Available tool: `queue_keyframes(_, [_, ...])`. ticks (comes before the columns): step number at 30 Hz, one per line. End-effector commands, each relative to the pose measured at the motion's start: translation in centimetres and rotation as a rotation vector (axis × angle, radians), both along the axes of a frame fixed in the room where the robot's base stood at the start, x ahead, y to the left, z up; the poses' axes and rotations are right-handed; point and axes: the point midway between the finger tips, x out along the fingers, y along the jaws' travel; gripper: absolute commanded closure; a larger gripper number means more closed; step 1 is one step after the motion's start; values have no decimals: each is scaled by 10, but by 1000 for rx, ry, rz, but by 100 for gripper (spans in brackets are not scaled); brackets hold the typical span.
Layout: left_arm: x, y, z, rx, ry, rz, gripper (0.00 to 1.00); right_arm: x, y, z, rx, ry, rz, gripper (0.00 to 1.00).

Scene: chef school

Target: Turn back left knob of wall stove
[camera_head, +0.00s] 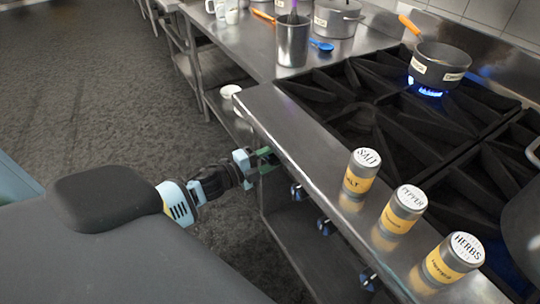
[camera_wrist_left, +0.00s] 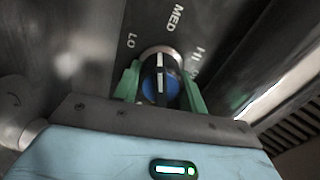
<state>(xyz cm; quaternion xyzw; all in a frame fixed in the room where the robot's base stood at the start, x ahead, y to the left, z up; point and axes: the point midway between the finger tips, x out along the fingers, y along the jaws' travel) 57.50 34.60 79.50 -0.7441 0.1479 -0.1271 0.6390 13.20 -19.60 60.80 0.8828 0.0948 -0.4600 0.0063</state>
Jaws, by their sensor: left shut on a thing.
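My left gripper (camera_head: 262,158) reaches the front panel of the stove (camera_head: 262,112) at its far end. In the left wrist view its two green fingers (camera_wrist_left: 160,84) are shut on either side of a round knob (camera_wrist_left: 158,88). The knob has a blue face, a black grip bar and a white line. The white line points up, between the LO mark (camera_wrist_left: 131,41) and the MED mark (camera_wrist_left: 176,17). In the head view the gripper hides this knob. A blue flame (camera_head: 427,92) burns under a pan (camera_head: 440,69) at the back. My right gripper is not in view.
More knobs (camera_head: 298,191) line the front panel nearer to me. Salt (camera_head: 361,173), pepper (camera_head: 403,212) and herbs (camera_head: 455,258) shakers stand on the front ledge. A counter with a metal container (camera_head: 292,42) adjoins the stove. The floor (camera_head: 100,100) at left is clear.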

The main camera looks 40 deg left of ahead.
Motion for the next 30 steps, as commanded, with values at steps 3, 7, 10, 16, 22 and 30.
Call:
queue_keyframes(3, [1,0,3,-103,42,1,81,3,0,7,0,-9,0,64])
queue_keyframes(7, [1,1,3,-217,89,0,81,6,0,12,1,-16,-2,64])
queue_keyframes(10, [1,0,3,-304,125,0,81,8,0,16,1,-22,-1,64])
queue_keyframes(16, [1,1,3,-467,194,1,81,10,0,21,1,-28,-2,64])
queue_keyframes(22, [1,1,2,-600,248,0,81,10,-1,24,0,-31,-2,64])
queue_keyframes(30, [1,1,3,-710,294,0,81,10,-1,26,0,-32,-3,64])
